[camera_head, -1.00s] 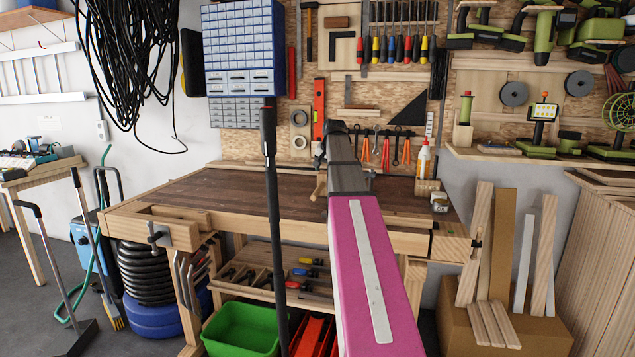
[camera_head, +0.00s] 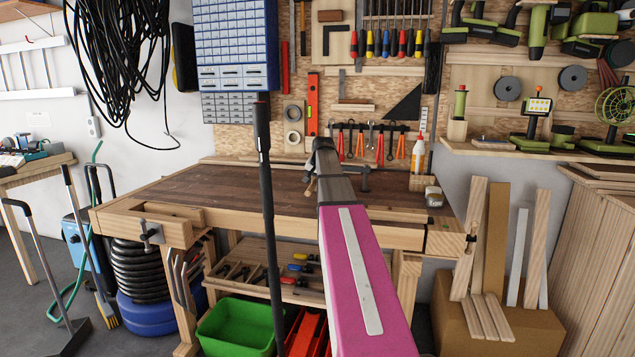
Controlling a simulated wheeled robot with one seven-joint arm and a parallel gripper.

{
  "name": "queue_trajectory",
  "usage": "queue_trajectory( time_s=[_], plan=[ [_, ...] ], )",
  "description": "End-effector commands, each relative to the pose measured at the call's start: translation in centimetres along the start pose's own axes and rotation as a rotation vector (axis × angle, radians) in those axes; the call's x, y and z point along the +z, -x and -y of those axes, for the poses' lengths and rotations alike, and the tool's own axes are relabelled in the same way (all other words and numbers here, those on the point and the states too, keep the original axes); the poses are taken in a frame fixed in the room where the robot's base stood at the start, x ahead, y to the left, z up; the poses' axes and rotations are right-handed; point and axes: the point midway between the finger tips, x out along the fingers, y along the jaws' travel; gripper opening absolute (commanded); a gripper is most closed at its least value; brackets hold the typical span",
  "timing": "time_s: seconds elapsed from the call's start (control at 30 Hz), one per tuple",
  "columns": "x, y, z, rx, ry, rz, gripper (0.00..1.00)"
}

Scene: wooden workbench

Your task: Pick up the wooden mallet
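A small piece of light wood (camera_head: 311,187) shows on the workbench top, just left of my arm. It looks like part of the wooden mallet, but the rest is hidden behind my arm and its shape is hard to tell. My gripper (camera_head: 319,165) is at the far end of my pink and grey arm, over the middle of the bench and close beside this wood. The fingers are small and dark, partly covered by my wrist. I cannot see whether they are open, or whether they touch the wood.
The wooden workbench (camera_head: 225,192) is mostly bare on its left half. A dark upright pole (camera_head: 266,200) stands in front of it. A glue bottle (camera_head: 418,158) and a small jar (camera_head: 433,197) stand at the right end. Tools hang on the back wall. A green bin (camera_head: 238,328) is below.

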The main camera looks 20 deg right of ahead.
Motion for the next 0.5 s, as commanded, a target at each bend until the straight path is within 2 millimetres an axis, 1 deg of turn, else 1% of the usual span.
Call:
queue_trajectory(
  time_s=[0.03,0.1,0.3,0.33,0.37,0.4,0.5],
  plan=[
    [-0.08,-0.67,0.04,0.000,0.000,0.000,0.54],
    [-0.04,-1.18,0.03,0.000,0.000,0.001,0.54],
    [0.00,-1.28,0.01,0.000,0.000,0.000,0.54],
    [0.00,-1.27,0.01,0.000,0.000,0.000,0.51],
    [0.00,-1.27,0.02,0.000,0.000,0.000,0.41],
    [0.00,-1.26,0.01,0.000,0.000,0.000,0.28],
    [0.00,-1.26,0.01,0.000,0.000,0.000,0.00]
  ],
)
